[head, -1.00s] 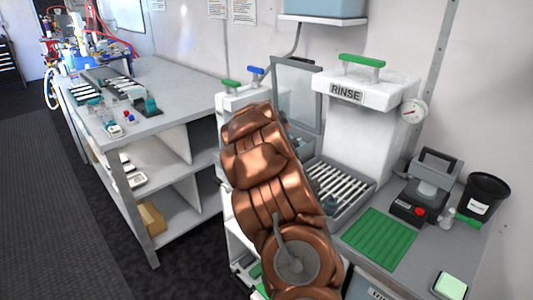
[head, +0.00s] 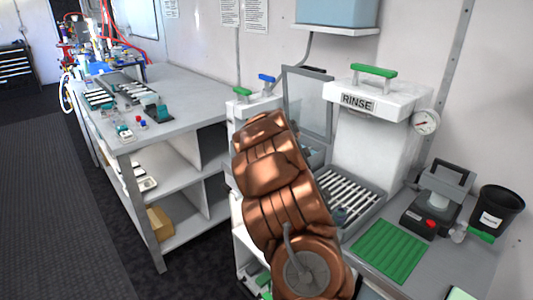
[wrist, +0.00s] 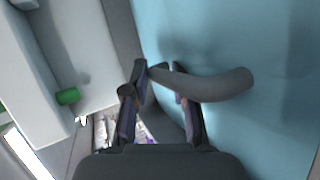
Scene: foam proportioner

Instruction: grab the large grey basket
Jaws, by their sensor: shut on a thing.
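In the wrist view my gripper (wrist: 160,78) has its two dark fingers on either side of a curved dark-grey handle (wrist: 218,88). It is shut on this handle near the handle's left end. The rest of the handle curves away to the right. I cannot make out the body of the large grey basket, so I cannot tell from the view what the handle is joined to. A pale blue surface (wrist: 270,40) fills the area behind the handle. In the head view my own arm hides the gripper and what it holds.
The white RINSE unit (head: 370,135) with a green handle stands right of my arm. A slatted rack (head: 345,195), a green mat (head: 388,250) and a black bin (head: 496,210) are nearby. A grey bench (head: 180,100) stands left, with dark open floor (head: 60,200) beyond.

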